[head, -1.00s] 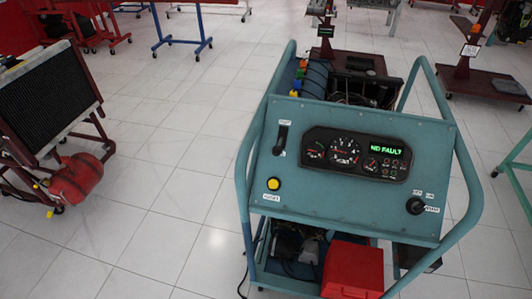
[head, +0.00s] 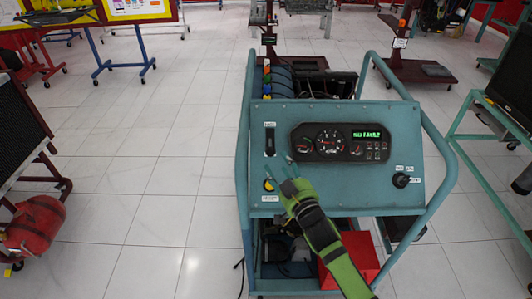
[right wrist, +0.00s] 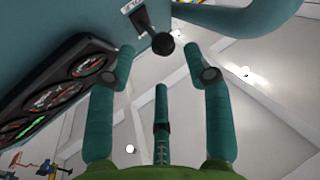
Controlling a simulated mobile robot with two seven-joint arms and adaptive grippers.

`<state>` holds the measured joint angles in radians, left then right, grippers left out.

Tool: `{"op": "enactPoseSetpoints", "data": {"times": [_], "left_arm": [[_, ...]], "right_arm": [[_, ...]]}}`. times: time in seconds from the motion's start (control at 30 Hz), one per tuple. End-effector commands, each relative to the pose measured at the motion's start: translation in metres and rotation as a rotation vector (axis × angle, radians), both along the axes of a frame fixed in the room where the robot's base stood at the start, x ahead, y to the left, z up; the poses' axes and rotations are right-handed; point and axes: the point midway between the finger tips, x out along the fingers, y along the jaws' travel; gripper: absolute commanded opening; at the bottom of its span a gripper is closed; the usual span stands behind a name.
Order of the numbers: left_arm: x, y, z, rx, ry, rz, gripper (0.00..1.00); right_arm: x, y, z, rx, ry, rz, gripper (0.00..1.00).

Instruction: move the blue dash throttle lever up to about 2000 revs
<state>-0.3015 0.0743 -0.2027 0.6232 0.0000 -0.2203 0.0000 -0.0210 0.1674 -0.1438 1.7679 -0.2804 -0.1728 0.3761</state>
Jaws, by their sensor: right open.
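The blue dash panel (head: 410,140) is on the front of a blue trainer frame. Its throttle lever (head: 269,145) is dark and sits at the slot on the panel's left. In the right wrist view the lever's black ball knob (right wrist: 163,44) shows just beyond and between the fingertips, with no grip on it. My right gripper (head: 281,170) is open, just below the slot in the head view; its teal fingers (right wrist: 158,54) also show in the right wrist view. The gauge cluster (head: 340,143) reads "NO FAULT"; its needles are too small to read. My left gripper is out of view.
A yellow button (head: 268,185) is below the slot, close to my fingers. A black rotary switch (head: 400,180) is at the panel's right. Blue tube rails (head: 445,160) flank the panel. A red box (head: 362,257) is underneath.

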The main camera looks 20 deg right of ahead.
Motion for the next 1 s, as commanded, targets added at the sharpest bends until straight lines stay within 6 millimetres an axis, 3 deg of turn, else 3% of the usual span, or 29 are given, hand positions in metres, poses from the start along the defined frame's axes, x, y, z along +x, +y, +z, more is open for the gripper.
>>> {"op": "enactPoseSetpoints", "data": {"times": [0.5,0.9,0.93,1.0], "left_arm": [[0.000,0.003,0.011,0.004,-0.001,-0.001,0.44],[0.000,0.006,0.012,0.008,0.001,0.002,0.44],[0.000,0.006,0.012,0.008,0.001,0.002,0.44],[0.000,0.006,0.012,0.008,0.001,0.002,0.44]], "right_arm": [[0.062,0.007,0.003,0.003,-0.008,0.002,0.52],[0.070,0.008,0.001,0.002,-0.007,0.003,0.52],[0.070,0.008,0.001,0.002,-0.007,0.003,0.48],[0.070,0.008,0.001,0.002,-0.007,0.003,0.20]]}}
